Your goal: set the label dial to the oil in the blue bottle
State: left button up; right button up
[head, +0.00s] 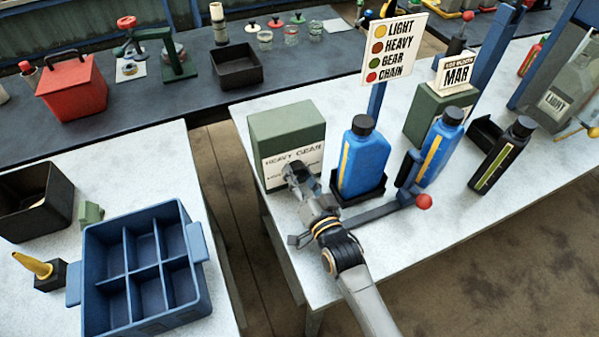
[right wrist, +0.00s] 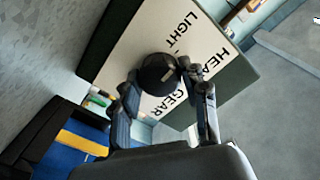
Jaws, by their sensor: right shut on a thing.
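The label dial is a black round knob (right wrist: 160,74) on the white face of a green box (head: 288,130). LIGHT, HEAVY and GEAR are printed around it; part of the face is hidden. A pale mark shows on the knob, but I cannot tell which word it points at. My right gripper (head: 298,175) is at the box's front, shut on the knob; its fingers are on the knob in the right wrist view (right wrist: 165,90). A blue bottle (head: 362,165) with a black cap and a yellow stripe stands upright in a black holder right of the box. My left gripper is out of view.
A sign (head: 395,48) pairs yellow with LIGHT, brown with HEAVY, green with GEAR, red with CHAIN. A second blue bottle (head: 441,150), a dark bottle (head: 500,155) and a red-balled lever (head: 423,201) are to the right. A blue divided crate (head: 90,258) is on the left table.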

jog(key=o, duration=1.1)
jog(key=shift+o, duration=0.2)
jog(key=v, duration=1.2)
